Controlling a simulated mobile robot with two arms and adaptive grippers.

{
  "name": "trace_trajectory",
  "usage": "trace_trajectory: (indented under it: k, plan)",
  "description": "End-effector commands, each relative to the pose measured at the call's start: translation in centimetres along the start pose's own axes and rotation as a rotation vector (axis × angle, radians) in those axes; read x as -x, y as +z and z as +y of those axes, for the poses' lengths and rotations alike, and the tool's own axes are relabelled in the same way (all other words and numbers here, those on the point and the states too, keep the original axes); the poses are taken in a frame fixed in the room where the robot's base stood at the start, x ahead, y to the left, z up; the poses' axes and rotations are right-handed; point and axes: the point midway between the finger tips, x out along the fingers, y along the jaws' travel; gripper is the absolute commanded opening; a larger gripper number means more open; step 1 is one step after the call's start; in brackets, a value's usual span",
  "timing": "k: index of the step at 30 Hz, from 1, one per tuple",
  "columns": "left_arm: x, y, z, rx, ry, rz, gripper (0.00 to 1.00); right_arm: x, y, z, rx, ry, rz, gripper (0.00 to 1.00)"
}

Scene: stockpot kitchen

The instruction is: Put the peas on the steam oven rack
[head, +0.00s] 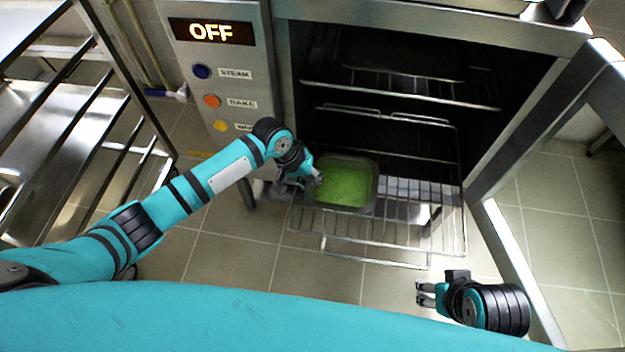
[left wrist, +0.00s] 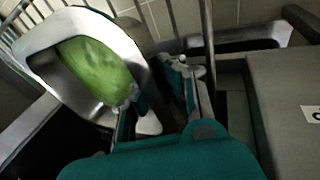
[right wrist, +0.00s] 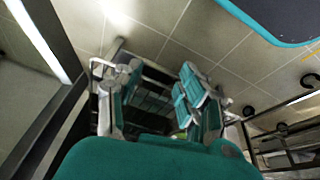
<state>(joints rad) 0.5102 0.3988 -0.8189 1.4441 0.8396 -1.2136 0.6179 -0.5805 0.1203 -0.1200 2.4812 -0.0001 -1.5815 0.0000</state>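The green peas (head: 345,185) lie in a dark metal tray (head: 372,170), which appears to sit on a wire rack (head: 440,225) pulled out of the steam oven. My left gripper (head: 308,182) is at the tray's left edge. In the left wrist view the peas (left wrist: 95,70) and the tray's bright rim (left wrist: 75,18) are beside one finger, and the left gripper's fingers (left wrist: 160,95) are apart with no rim between them. Whether a finger touches the tray is unclear. My right gripper (head: 428,293) is open and empty in front of the rack; its fingers (right wrist: 155,95) are spread in the right wrist view.
The oven's control panel (head: 215,75) reads OFF, left of the dark cavity. Another rack (head: 400,92) is higher inside. The open oven door (head: 545,115) stands at the right. A metal shelf unit (head: 60,130) is at the left. Tiled floor (head: 250,255) is clear in front.

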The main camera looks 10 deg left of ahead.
Motion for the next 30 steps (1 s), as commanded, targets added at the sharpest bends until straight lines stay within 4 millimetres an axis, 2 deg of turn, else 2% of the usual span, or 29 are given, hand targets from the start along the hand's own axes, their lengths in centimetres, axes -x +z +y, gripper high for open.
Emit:
trace_trajectory:
  k: [6,12,22,26,29,30]
  plan:
    - [0.0,-0.1,0.1,0.000,0.004,0.003,0.00,0.1,0.0,0.0,0.000,0.000,0.000,0.40]
    - [-0.1,0.0,-0.1,0.000,0.000,0.000,0.28,0.0,0.0,0.0,0.000,0.000,0.000,0.40]
    - [0.2,0.0,0.0,-0.001,-0.001,0.001,0.29,0.1,0.0,0.0,0.000,0.000,0.000,0.40]
    - [2.0,-0.1,0.0,0.000,-0.002,0.001,0.29,0.6,-0.3,0.0,0.001,0.000,0.004,0.40]
    - [4.0,-0.1,0.0,0.000,-0.002,0.001,0.29,-1.0,-0.5,0.0,0.000,-0.002,-0.010,0.40]
    - [4.7,-0.1,0.1,0.001,-0.001,0.001,0.29,-2.1,-0.4,-0.1,0.001,-0.003,-0.016,0.40]
